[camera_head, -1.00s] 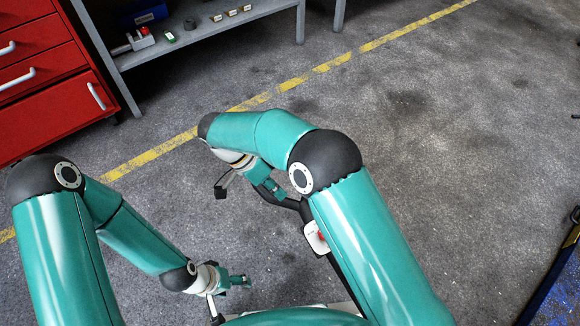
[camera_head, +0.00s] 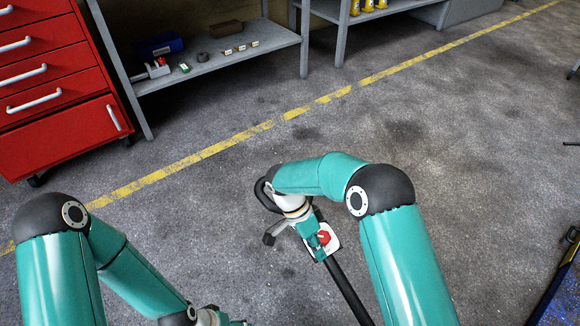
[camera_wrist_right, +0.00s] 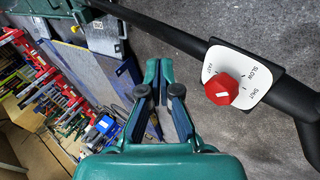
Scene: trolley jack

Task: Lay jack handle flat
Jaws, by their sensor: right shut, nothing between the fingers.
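My right gripper (camera_head: 318,248) is shut and empty, close beside the plate; contact cannot be told. In the wrist view its fingertips (camera_wrist_right: 159,70) are left of the handle. My left gripper (camera_head: 225,320) is mostly cut off below.
A red drawer cabinet (camera_head: 55,75) and a grey shelf (camera_head: 225,68) with small items stand at the back. A yellow line (camera_head: 230,142) crosses the floor. A blue-edged object (camera_head: 560,280) is at the right. The floor between is clear.

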